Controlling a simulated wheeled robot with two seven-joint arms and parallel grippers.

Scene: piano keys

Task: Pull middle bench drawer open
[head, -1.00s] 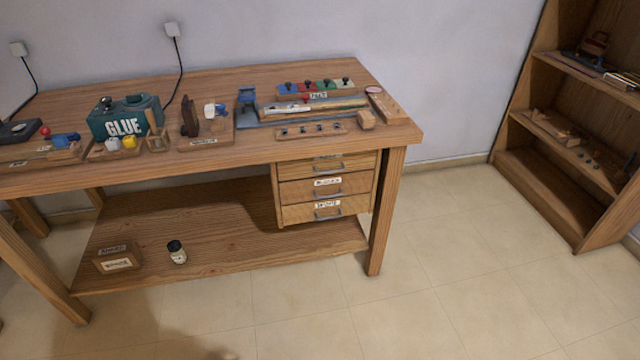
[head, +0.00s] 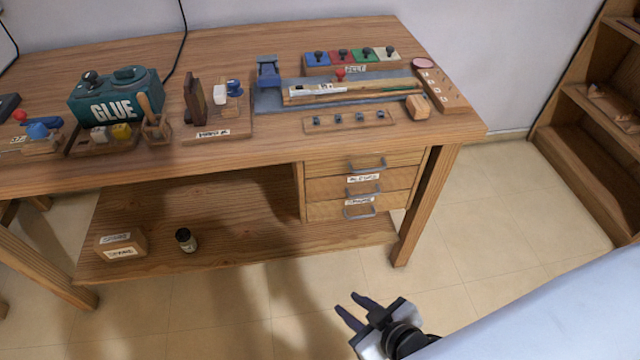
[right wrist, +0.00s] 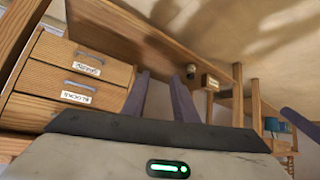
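The bench drawer unit has three stacked wooden drawers under the right end of the bench. The middle drawer (head: 325,189) is shut, with a white label and a grey handle (head: 363,190). In the right wrist view the drawers appear upside down at left, with the middle drawer (right wrist: 40,78) below the bottom one. My right gripper (head: 352,308) is open and empty, in front of and below the drawers, apart from them. Its two dark fingers (right wrist: 160,88) stand apart in the right wrist view. My left gripper is not in the head view.
The workbench (head: 230,165) carries a glue box (head: 117,105), blocks and tools on top. Its lower shelf (head: 240,238) holds a small wooden box (head: 122,243) and a jar (head: 186,240). A bookshelf (head: 575,150) stands at right. The floor before the drawers is clear.

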